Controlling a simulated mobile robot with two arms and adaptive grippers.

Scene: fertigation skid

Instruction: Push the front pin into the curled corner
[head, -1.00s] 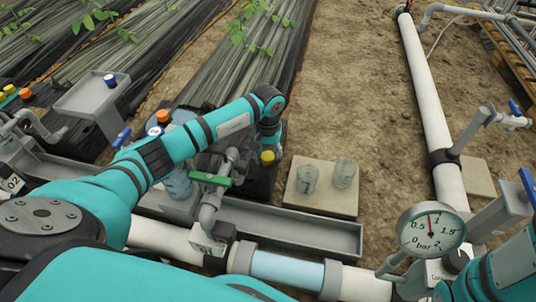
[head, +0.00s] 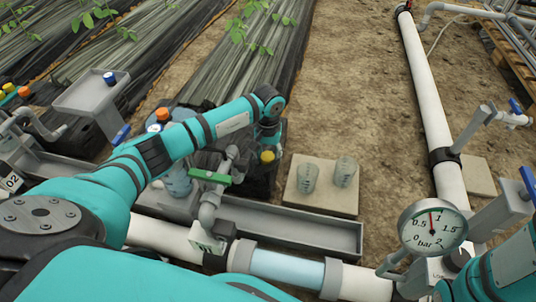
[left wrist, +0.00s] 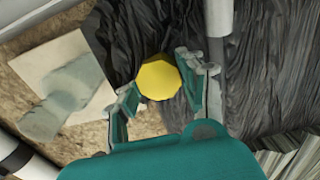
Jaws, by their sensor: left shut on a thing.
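The yellow-headed pin (head: 267,157) is at the near end of the middle bed, at the tip of my left gripper (head: 268,145). In the left wrist view its faceted yellow head (left wrist: 159,78) sits between the two fingers of my left gripper (left wrist: 157,88), which is shut on it. The pin's shaft is hidden beneath the head. Wrinkled black film (left wrist: 125,38) lies under and around the pin; in the head view the film's dark end (head: 262,182) is partly hidden by the arm and a green-handled valve. I cannot tell whether the pin touches the film. My right gripper is out of view.
A paving slab (head: 322,204) with two clear cups (head: 345,172) stands right of the film. A grey trough (head: 300,228), a green-handled valve (head: 210,177) and a white pipe (head: 360,286) lie in front. A pressure gauge (head: 432,229) stands at the right. Bare soil beyond the slab is free.

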